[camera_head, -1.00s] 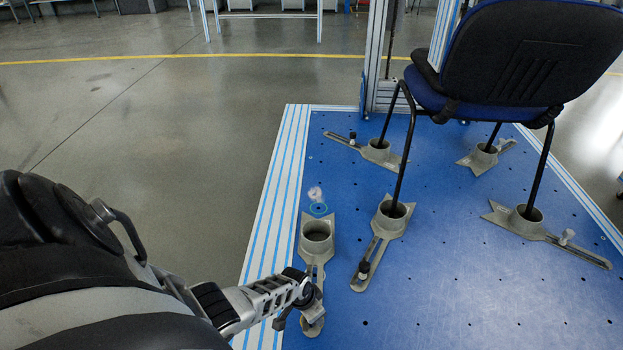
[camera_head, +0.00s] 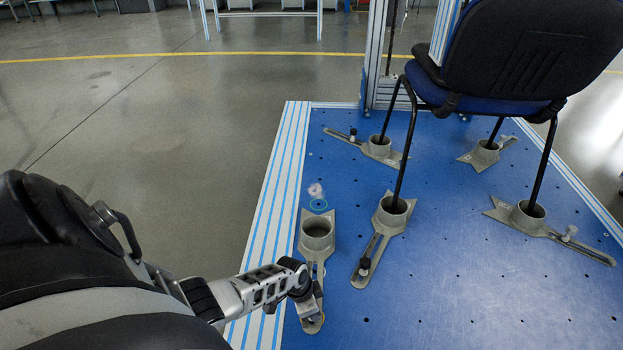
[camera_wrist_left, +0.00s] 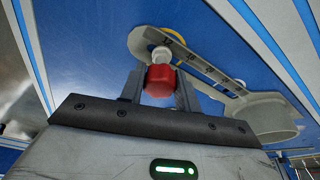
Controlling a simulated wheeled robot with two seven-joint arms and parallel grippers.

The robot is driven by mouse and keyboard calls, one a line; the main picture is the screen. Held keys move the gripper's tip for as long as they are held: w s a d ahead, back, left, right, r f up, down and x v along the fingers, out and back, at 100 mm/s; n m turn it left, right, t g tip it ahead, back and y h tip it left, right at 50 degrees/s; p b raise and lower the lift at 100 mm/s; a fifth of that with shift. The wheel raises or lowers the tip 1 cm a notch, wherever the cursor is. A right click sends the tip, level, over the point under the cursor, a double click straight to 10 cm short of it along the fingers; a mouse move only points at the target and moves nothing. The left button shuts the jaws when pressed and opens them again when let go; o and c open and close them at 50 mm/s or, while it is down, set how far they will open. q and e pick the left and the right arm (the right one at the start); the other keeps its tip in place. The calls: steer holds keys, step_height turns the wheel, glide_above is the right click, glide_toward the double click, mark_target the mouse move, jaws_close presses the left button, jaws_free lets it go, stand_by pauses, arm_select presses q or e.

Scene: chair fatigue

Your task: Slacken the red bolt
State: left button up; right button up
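The red bolt (camera_wrist_left: 159,82) shows in the left wrist view, with a pale round part above it by the rounded end of a grey slotted clamp (camera_wrist_left: 215,78). My left gripper (camera_wrist_left: 161,84) has one finger on each side of the red bolt, and the bolt fills the gap between them. In the head view my left gripper (camera_head: 308,304) is over the near end of the empty foot clamp (camera_head: 317,240) on the blue plate; it hides the bolt there. My right gripper is not in view.
A dark chair (camera_head: 535,60) stands on the blue plate (camera_head: 450,290) with its legs in grey cup clamps. The nearest chair clamp (camera_head: 391,217), with a black knob (camera_head: 364,265), is right of my left gripper. A small blurred pale thing (camera_head: 316,190) is behind the empty clamp.

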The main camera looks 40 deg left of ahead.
arm_select(q)
steer(key=shift+n+p, duration=0.35)
steer(key=shift+n, duration=0.35)
steer(key=shift+n+y+p, duration=0.3)
steer(key=shift+n+p, duration=0.05)
steer(key=shift+n, duration=0.15)
steer(key=o, duration=0.6)
steer(key=shift+r, duration=0.1)
steer(key=p+v, duration=1.1)
steer(key=v, duration=0.4)
steer(key=shift+s+r, duration=0.3)
steer(key=shift+s, duration=0.05)
